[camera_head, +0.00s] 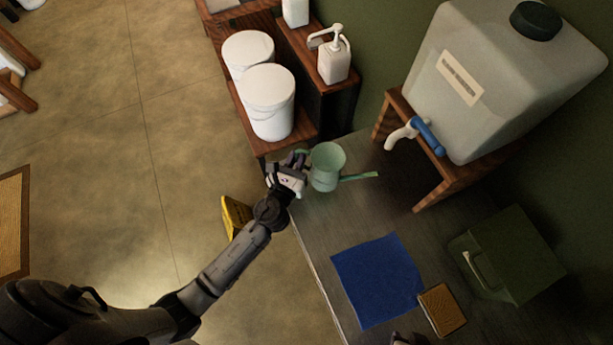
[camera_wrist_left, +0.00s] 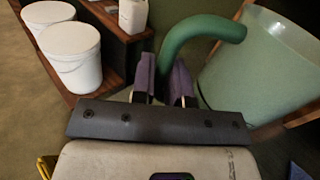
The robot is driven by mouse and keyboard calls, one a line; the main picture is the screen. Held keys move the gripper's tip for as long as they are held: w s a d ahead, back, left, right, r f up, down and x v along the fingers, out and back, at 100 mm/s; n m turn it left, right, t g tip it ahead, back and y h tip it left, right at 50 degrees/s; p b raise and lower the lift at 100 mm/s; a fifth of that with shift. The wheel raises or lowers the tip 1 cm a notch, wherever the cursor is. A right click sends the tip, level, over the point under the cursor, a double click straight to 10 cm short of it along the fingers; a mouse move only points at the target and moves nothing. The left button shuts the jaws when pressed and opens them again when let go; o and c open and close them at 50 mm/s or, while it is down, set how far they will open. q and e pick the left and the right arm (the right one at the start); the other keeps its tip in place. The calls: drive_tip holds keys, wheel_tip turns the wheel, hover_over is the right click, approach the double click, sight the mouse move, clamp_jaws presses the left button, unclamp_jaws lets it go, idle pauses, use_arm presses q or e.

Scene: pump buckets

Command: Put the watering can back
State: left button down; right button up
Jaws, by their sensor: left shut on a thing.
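The pale green watering can (camera_head: 327,168) is at the far left end of the dark counter in the head view, its thin spout pointing right. My left gripper (camera_head: 297,165) is at its left side, shut on its handle. In the left wrist view the dark green curved handle (camera_wrist_left: 208,30) runs down to the purple fingers of my left gripper (camera_wrist_left: 162,85). The can's open body (camera_wrist_left: 262,65) is to the right of the fingers. I cannot tell whether the can's base touches the counter.
A large water tank (camera_head: 490,80) with a blue-handled tap (camera_head: 428,137) stands on a wooden stand. White buckets (camera_head: 267,102) and a pump bottle (camera_head: 333,60) are on shelves beyond. A blue cloth (camera_head: 378,280), a sponge (camera_head: 442,309) and a green box (camera_head: 510,255) are on the counter.

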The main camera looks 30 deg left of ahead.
use_arm(q)
wheel_tip(320, 180, down, 4)
drive_tip(key=shift+r+b, duration=0.25)
drive_tip(key=shift+b, duration=0.55)
use_arm(e)
drive_tip(key=shift+w+a+f, duration=0.1)
drive_tip(key=shift+a+f, duration=0.1)
drive_tip(key=shift+f, duration=0.95)
use_arm(q)
wheel_tip(320, 180, down, 3)
drive_tip(key=shift+f+b, duration=0.1)
drive_tip(key=shift+b, duration=0.95)
use_arm(e)
wheel_tip(320, 180, down, 2)
drive_tip(key=shift+f, duration=0.1)
use_arm(q)
drive_tip(key=shift+f, duration=0.1)
use_arm(e)
drive_tip(key=shift+f, duration=0.15)
use_arm(q)
drive_tip(key=c, duration=1.1)
unclamp_jaws()
use_arm(e)
drive_tip(key=shift+d, duration=0.1)
